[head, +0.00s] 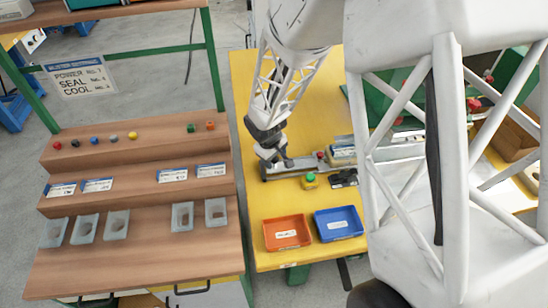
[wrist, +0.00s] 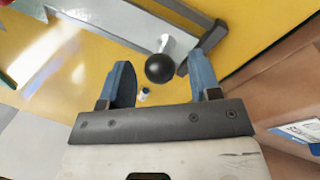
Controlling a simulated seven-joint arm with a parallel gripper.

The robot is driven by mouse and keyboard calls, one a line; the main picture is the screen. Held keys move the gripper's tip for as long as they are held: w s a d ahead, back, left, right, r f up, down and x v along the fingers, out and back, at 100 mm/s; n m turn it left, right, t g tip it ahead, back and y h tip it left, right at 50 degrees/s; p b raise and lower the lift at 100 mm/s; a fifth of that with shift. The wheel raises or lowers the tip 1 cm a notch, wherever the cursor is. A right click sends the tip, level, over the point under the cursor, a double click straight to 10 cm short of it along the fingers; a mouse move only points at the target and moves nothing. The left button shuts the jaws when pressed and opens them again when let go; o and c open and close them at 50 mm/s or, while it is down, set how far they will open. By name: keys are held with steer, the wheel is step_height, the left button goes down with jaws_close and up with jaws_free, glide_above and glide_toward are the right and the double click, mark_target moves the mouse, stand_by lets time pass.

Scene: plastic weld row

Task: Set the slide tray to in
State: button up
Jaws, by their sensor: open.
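The slide tray (head: 296,167) is a light grey rail fixture on the yellow table, partly hidden by my arm in the head view. The wrist view shows its pale grey body (wrist: 130,28) with a dark grey end bar and a round black knob (wrist: 159,69) on a short light stem. My gripper (head: 284,162) hangs over the left end of the fixture. In the wrist view its blue fingers are apart (wrist: 161,75), with the knob showing between them. I cannot tell whether they touch it. The tray's in or out position is not clear.
An orange tray (head: 287,246) and a blue tray (head: 338,237) sit at the table's front. A green-and-yellow button (head: 309,181) stands beside the fixture. The brown stepped bench (head: 140,255) with several bins is left. Bare yellow table shows left of the fixture.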

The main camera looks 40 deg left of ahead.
steer(key=shift+f, duration=0.15)
steer(key=shift+c, duration=0.3)
jaws_close()
glide_above(312, 161)
steer(key=s, duration=0.1)
stand_by(0.6)
steer(key=shift+o, duration=0.3)
jaws_free()
step_height(312, 161, up, 8)
steer(key=s, duration=0.1)
steer(key=shift+s+a+f, duration=0.15)
steer(key=shift+s+f, duration=0.05)
steer(key=shift+s, duration=0.05)
stand_by(0.3)
